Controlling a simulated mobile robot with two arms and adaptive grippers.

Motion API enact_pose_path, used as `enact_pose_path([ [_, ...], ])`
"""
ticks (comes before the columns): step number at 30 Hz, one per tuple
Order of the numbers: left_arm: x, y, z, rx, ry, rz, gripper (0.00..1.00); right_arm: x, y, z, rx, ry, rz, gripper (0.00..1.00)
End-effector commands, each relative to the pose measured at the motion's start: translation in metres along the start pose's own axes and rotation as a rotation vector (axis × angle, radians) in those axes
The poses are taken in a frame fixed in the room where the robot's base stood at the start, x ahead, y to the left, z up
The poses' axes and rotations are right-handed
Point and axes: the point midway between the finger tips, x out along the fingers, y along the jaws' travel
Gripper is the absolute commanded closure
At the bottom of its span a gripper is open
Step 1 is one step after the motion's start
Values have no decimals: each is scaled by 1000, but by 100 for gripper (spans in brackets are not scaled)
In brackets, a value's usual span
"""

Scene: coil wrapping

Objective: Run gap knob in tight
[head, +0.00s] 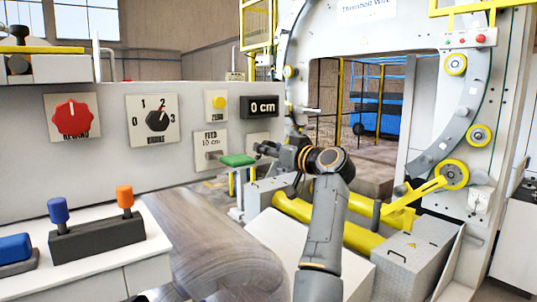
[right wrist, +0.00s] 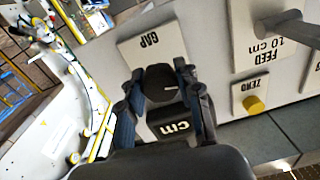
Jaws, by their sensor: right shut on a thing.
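The gap knob (right wrist: 160,83) is a dark round knob with a pale pointer mark, on a white plate lettered GAP (right wrist: 148,44) on the grey panel. My right gripper (right wrist: 159,76) is shut on it, one finger on each side, in the right wrist view. In the head view my right gripper (head: 264,149) reaches the panel and hides the knob; part of the plate (head: 253,137) shows behind it. The black display (head: 263,106) above reads 0 cm; the wrist view shows part of it (right wrist: 170,127). My left gripper is not in view.
The large ring machine (head: 470,100) is at right.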

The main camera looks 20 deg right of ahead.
Motion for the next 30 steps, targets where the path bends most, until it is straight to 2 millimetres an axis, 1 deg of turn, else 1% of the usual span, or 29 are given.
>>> enact_pose_path([
  [1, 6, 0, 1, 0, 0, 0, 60, 0, 1, 4, 36, -1, 2, 98],
  [2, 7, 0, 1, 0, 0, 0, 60, 0, 2, 4, 63, 0, 3, 98],
  [8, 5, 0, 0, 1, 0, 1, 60, 0, 0, 0, 253, 6, 1, 98],
  [20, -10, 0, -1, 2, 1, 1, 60, 0, 0, -1, 635, 17, 2, 98],
  [30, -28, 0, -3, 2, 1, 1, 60, 0, 0, -2, 956, 27, 4, 98],
])
